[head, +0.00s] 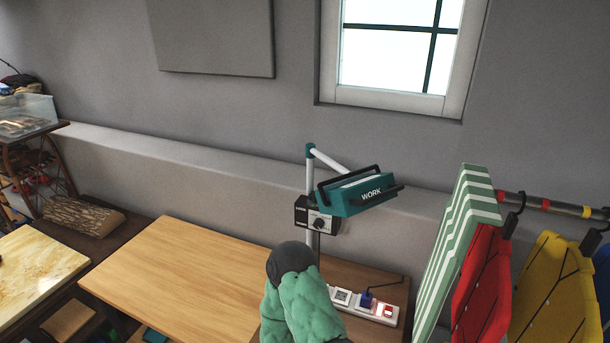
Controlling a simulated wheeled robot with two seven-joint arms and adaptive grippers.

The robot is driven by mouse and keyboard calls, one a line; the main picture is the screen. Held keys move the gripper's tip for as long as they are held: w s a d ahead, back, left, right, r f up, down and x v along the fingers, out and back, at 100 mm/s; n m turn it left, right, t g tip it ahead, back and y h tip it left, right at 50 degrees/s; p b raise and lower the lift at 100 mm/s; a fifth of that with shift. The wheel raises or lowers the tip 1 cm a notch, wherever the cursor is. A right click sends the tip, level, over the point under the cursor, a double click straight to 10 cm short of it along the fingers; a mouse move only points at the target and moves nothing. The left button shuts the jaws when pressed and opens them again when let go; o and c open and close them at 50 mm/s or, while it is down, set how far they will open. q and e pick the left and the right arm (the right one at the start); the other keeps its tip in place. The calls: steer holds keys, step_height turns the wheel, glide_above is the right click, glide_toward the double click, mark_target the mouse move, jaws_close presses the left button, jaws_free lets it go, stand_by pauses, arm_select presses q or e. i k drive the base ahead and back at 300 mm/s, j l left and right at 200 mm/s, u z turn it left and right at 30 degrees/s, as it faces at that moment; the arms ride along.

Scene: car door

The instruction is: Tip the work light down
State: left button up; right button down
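The work light (359,193) is a teal box-shaped lamp with "WORK" on its front edge and black handle bars. It hangs from a white arm with a teal joint on an upright white pole, at the centre right of the head view. Its body is close to level, slightly tilted. A black control box with a round knob (319,222) sits on the pole below it. The foot of the pole is hidden.
A wooden table (184,279) lies at front left, its top clear. A white power strip (369,307) with a blue plug lies right of the pole. A striped cloth (458,250) and red and yellow items (553,290) hang from a rail at right. A wall ledge runs behind.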

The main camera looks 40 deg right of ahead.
mark_target(347, 198)
steer(key=z, duration=1.9)
